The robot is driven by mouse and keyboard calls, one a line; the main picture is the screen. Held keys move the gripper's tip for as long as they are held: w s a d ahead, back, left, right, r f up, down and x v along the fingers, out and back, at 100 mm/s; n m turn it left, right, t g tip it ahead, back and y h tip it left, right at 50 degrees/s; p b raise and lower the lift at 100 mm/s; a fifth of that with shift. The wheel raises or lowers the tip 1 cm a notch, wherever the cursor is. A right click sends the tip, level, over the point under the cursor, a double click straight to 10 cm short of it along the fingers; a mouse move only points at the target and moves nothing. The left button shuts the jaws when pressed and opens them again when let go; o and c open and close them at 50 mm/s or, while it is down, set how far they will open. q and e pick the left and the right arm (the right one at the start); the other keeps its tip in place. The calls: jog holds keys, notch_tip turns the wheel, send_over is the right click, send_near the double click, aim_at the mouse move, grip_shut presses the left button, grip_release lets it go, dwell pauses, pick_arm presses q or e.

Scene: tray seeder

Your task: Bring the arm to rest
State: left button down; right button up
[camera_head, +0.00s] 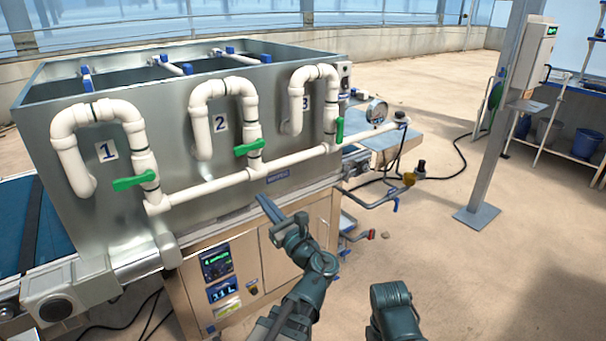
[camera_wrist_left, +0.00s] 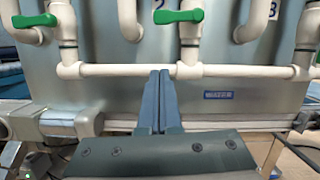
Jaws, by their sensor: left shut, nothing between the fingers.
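My left gripper (camera_head: 264,203) is in front of the metal tank, below the horizontal white pipe. Its fingers are together with nothing between them. In the left wrist view the closed fingers (camera_wrist_left: 159,88) point at the tank, with their tips over the white pipe (camera_wrist_left: 120,71) in the picture; I cannot tell whether they touch it. Part of my right arm (camera_head: 391,308) shows at the lower middle of the head view, and its gripper is not visible.
The tank (camera_head: 235,120) carries pipes numbered 1, 2 and 3. Green valve handles show at pipe 1 (camera_head: 134,181), pipe 2 (camera_head: 249,148) and pipe 3 (camera_head: 340,130). A cabinet with screens (camera_head: 217,264) stands below. Open floor (camera_head: 480,270) lies right, around a grey post (camera_head: 495,130).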

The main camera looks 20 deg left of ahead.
pick_arm(q)
jog(key=s+d+f+n+g+h+p, duration=0.6)
jog(key=s+f+n+g+h+p, duration=0.15)
jog(key=n+p, duration=0.5)
jog(key=s+d+n+g+h+p, duration=0.2)
jog(key=s+d+n+h+p, duration=0.1)
jog(key=d, duration=0.5)
jog(key=s+d+n+g+h+p, duration=0.3)
jog(key=s+d+n+h+p, duration=0.1)
jog(key=s+d+n+h, duration=0.1)
jog(key=s+d, duration=0.1)
jog(key=d, duration=0.1)
jog(key=shift+d, duration=0.4)
